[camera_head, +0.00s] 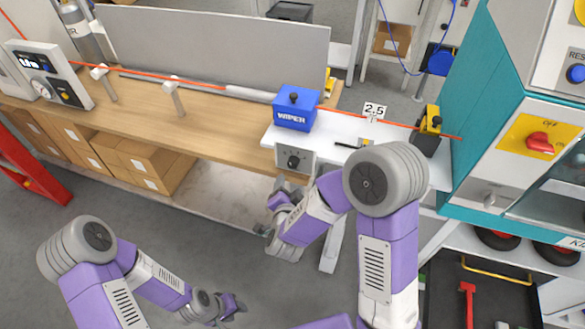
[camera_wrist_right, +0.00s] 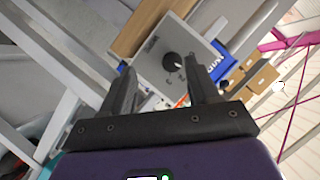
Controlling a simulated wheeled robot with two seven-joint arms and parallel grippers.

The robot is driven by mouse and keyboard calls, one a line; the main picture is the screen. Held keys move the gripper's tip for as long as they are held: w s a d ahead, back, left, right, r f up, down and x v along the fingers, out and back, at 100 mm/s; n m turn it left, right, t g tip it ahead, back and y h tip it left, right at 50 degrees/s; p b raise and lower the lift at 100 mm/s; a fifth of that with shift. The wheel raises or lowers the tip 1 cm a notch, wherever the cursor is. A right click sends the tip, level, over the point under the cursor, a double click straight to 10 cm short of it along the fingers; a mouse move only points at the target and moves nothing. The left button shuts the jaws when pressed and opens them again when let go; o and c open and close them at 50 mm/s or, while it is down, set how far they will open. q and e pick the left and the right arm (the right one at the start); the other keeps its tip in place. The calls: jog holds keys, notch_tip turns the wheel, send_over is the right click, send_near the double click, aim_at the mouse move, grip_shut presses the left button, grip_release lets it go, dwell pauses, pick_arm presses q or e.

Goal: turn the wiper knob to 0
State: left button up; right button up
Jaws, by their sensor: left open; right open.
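The wiper knob (camera_head: 293,161) is a small dark round knob on a grey panel (camera_head: 309,157), below the blue box marked WIPER (camera_head: 294,110). In the right wrist view the knob (camera_wrist_right: 173,62) shows as a black disc on the panel, ahead of my fingers. Its scale marks are too small to read. My right gripper (camera_wrist_right: 162,72) is open and empty, with the knob seen between its fingertips and apparently apart from them. In the head view my right gripper (camera_head: 281,184) is just below the panel, its fingers partly hidden. My left gripper (camera_head: 236,305) is open and empty, low over the floor.
A wooden bench (camera_head: 205,125) with an orange cable runs along the back. A white board (camera_head: 345,127) carries a 2.5 sign (camera_head: 374,110) and a yellow-black device (camera_head: 430,125). A teal machine (camera_head: 478,115) stands at right. Floor at lower left is clear.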

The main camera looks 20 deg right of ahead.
aim_at(292, 165)
jog(key=shift+m+t+h, duration=0.3)
jog(key=shift+m+h, duration=0.2)
jog(key=w+d, duration=0.1)
jog(key=w, duration=0.1)
jog(key=w+d, duration=0.1)
jog(key=w, duration=0.1)
jog(key=w+d+b, duration=0.1)
jog(key=w, duration=0.2)
jog(key=shift+r, duration=0.2)
jog(key=shift+c, duration=0.2)
jog(key=c, duration=1)
